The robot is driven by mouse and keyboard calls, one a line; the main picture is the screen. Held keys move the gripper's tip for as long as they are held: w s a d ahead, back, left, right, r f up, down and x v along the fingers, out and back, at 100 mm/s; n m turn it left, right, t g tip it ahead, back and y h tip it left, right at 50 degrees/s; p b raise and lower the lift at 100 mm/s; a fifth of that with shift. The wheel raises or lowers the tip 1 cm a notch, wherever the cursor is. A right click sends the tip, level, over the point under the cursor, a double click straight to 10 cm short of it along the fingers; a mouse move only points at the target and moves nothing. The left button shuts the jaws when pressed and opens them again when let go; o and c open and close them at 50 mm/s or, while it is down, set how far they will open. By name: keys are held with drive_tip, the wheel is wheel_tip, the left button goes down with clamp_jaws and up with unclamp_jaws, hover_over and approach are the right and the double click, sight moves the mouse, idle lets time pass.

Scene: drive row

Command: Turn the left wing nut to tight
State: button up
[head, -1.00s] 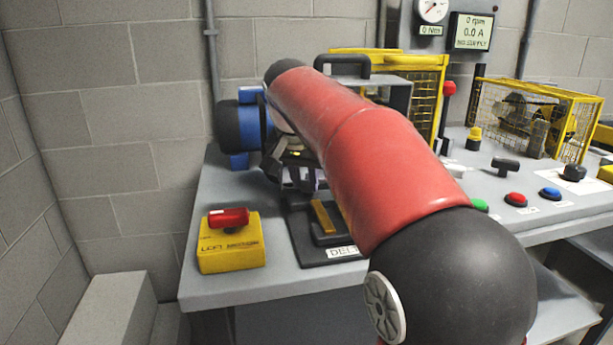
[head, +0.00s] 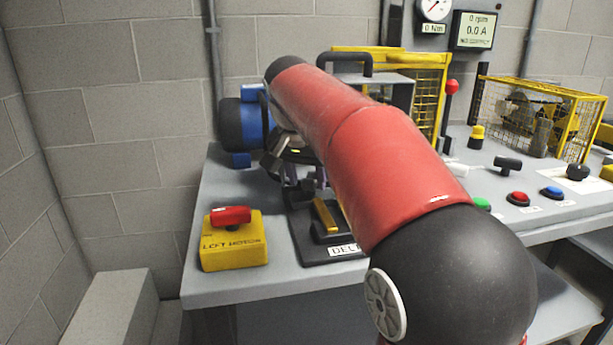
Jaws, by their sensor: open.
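I cannot make out the left wing nut in the head view; my red arm and gripper cover the area beside the blue motor (head: 241,126). My gripper (head: 287,178) is small and partly hidden behind my arm. It is open, pointing down over the bench just right of the motor, behind the black base with a yellow lever (head: 325,216). Small purple parts show beside the gripper. I cannot tell whether the gripper touches anything.
A yellow box with a red handle (head: 231,216) stands at the bench's front left. Yellow mesh guards (head: 541,106) stand to the right, with a red button (head: 518,198) and a blue button (head: 552,193) in front. Bare bench (head: 215,180) lies left of the gripper.

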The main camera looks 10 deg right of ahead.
drive_tip(key=v, duration=0.7)
drive_tip(key=shift+s+r, duration=0.15)
drive_tip(key=shift+r, duration=0.15)
drive_tip(key=shift+a, duration=0.1)
